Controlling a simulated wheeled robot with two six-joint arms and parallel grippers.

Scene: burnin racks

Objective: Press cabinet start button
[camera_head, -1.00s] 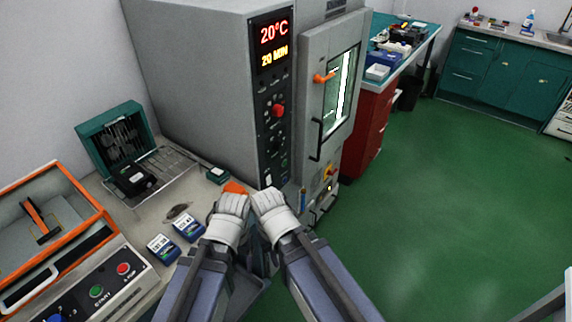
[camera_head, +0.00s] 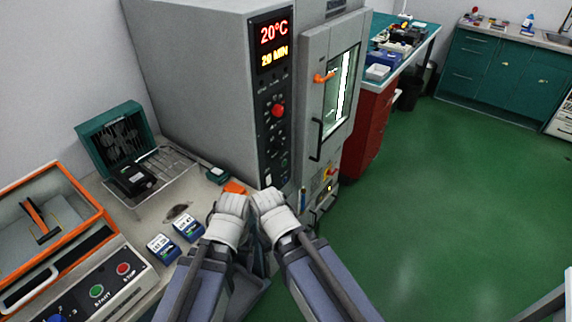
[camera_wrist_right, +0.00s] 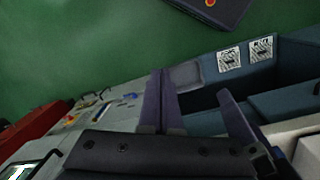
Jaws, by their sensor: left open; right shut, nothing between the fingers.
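The tall grey cabinet (camera_head: 200,70) stands at the centre of the head view with its door closed. Its display (camera_head: 273,45) reads 20°C and 20 MIN. A dark control panel below it carries a red knob (camera_head: 278,110) and several small controls; I cannot tell which is the start button. My left gripper (camera_head: 235,194) is open and empty, low in front of the cabinet beside the bench. My right gripper (camera_head: 266,194) is shut and empty close beside it, below the panel. Both are apart from the panel controls. The right wrist view shows its fingers (camera_wrist_right: 200,105).
The bench at left holds a teal case (camera_head: 112,140), a wire rack (camera_head: 165,165), two blue-white packs (camera_head: 187,227) and an orange-framed machine (camera_head: 60,195) with a green START button (camera_head: 97,291). A red drawer unit (camera_head: 368,130) stands beyond the cabinet. Green floor is clear at right.

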